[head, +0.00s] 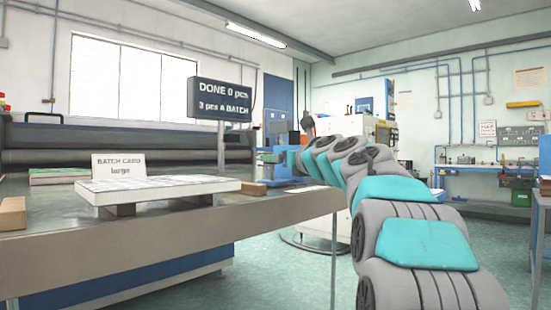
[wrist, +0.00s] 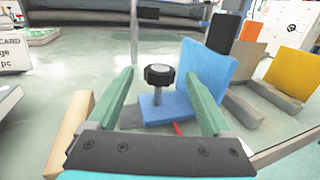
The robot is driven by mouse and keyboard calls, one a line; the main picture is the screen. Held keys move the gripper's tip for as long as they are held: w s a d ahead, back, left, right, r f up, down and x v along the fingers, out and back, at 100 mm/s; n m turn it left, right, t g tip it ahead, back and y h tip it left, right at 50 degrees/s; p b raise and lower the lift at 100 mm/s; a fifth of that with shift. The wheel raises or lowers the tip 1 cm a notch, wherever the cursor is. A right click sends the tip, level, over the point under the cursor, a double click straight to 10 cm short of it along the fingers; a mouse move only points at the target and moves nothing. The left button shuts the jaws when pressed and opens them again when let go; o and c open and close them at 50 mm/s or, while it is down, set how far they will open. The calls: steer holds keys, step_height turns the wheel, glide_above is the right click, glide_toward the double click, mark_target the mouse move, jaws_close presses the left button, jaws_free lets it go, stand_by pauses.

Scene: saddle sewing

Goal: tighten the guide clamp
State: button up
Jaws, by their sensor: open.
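The guide clamp shows in the wrist view as a blue angled bracket (wrist: 208,80) with an upright metal screw topped by a black lobed knob (wrist: 160,74). My gripper (wrist: 160,78) has two green fingers spread apart, one on each side of the knob in the picture. The fingers look empty, and no contact with the knob is visible. The right finger covers part of the blue bracket. A short red mark (wrist: 177,128) shows by the bracket's foot. In the head view my gripper (head: 272,157) is small at the table's far right side, and the knob cannot be made out there.
A wooden block (wrist: 72,130) lies left of my gripper.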

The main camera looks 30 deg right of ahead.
steer(key=shift+w, duration=1.4)
steer(key=shift+c, duration=0.4)
jaws_close()
steer(key=shift+h+p, duration=0.3)
steer(key=shift+p, duration=0.05)
steer(key=shift+s+a+r+m+h+p, duration=0.1)
steer(key=shift+r+m+h+p, duration=0.1)
steer(key=shift+m+h+p, duration=0.35)
steer(key=m+h+p, duration=0.1)
steer(key=h+p, duration=0.1)
steer(key=m+h+p, duration=0.1)
steer(key=h+p, duration=0.1)
steer(key=shift+a+r+m+g, duration=0.15)
steer(key=shift+a+m+g, duration=0.05)
steer(key=shift+m+g, duration=0.1)
steer(key=m+h+p, duration=0.1)
steer(key=h+p, duration=0.1)
steer(key=p, duration=0.1)
steer(key=shift+a+m+g, duration=0.1)
steer(key=shift+m+g, duration=0.15)
steer(key=shift+g, duration=0.15)
steer(key=shift+a+f+m+g+h+p, duration=0.1)
steer(key=shift+f+m+g+h+p, duration=0.15)
steer(key=shift+h+p, duration=0.5)
steer(key=shift+f+m+g+h+p, duration=0.15)
steer(key=shift+m+h+p, duration=0.2)
steer(key=shift+p, duration=0.8)
